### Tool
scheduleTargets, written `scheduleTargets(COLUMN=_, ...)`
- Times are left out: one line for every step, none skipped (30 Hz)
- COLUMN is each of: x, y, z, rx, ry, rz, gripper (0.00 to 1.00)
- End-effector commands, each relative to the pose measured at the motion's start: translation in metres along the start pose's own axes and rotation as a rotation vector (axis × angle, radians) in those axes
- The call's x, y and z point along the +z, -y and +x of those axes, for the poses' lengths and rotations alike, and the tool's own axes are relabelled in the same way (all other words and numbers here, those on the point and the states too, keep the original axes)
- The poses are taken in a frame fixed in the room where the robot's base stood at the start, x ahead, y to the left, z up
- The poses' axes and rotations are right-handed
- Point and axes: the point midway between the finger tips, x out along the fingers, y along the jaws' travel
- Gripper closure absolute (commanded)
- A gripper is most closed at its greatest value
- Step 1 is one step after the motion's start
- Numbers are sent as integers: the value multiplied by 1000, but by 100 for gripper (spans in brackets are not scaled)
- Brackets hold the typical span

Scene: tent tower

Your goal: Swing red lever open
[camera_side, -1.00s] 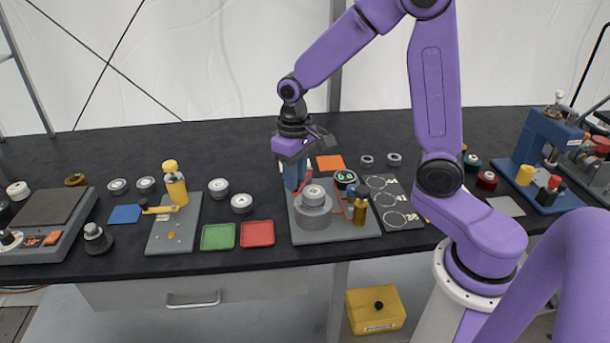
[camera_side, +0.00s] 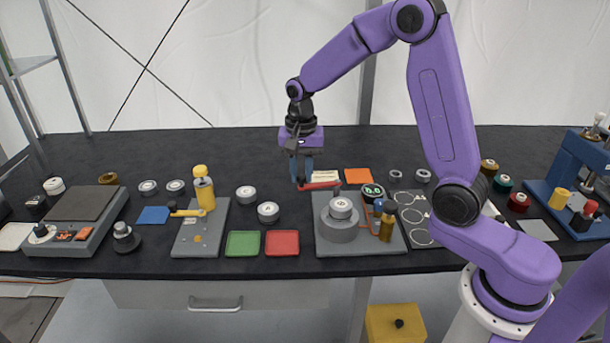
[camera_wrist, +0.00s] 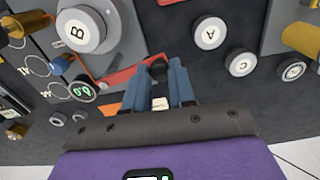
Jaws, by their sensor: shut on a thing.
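The red lever (camera_side: 321,186) runs left from the back of a grey base plate (camera_side: 362,240) and reaches out past the plate's left edge. It also shows in the wrist view (camera_wrist: 124,76), slanting up to a dark knob (camera_wrist: 159,70) at its end. My gripper (camera_side: 301,183) points down behind and left of the plate. In the wrist view its blue fingers (camera_wrist: 167,78) are shut around the knobbed end of the lever. The finger contact is small and partly hidden in the side view.
A grey cylinder with a puck marked B (camera_wrist: 80,30) stands on the plate. A brass cylinder (camera_side: 387,229) stands at its right. Loose pucks (camera_side: 268,212) lie left of the plate, near the red tray (camera_side: 282,243) and green tray (camera_side: 243,244).

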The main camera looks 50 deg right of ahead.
Motion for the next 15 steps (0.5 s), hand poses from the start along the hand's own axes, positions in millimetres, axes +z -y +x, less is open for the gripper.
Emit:
scheduleTargets(x=-4, y=1, z=-1, rx=-3, ry=-2, rz=31, gripper=100)
scheduleTargets(x=-5, y=2, z=-1, rx=-3, ry=-2, rz=50, gripper=100)
scheduleTargets(x=-7, y=2, z=-1, rx=-3, ry=-3, rz=71, gripper=100)
scheduleTargets(x=-8, y=2, z=-1, rx=-3, ry=-3, rz=86, gripper=100)
scheduleTargets(x=-10, y=2, z=-1, rx=-3, ry=-3, rz=100, gripper=100)
scheduleTargets(x=-11, y=3, z=-1, rx=-3, ry=-2, rz=116, gripper=100)
scheduleTargets(x=-12, y=3, z=-1, rx=-3, ry=-2, rz=128, gripper=100)
scheduleTargets(x=-13, y=3, z=-1, rx=-3, ry=-3, rz=139, gripper=100)
scheduleTargets(x=-14, y=3, z=-1, rx=-3, ry=-3, rz=150, gripper=100)
scheduleTargets(x=-15, y=3, z=-1, rx=-4, ry=-3, rz=158, gripper=100)
scheduleTargets(x=-16, y=3, z=-1, rx=-4, ry=-3, rz=166, gripper=100)
scheduleTargets(x=-16, y=3, z=-1, rx=-4, ry=-4, rz=174, gripper=100)
scheduleTargets(x=-17, y=3, z=-1, rx=-4, ry=-4, rz=178, gripper=100)
scheduleTargets(x=-17, y=3, z=-1, rx=-4, ry=-4, rz=182, gripper=100)
scheduleTargets(x=-18, y=3, z=-1, rx=-5, ry=-4, rz=186, gripper=100)
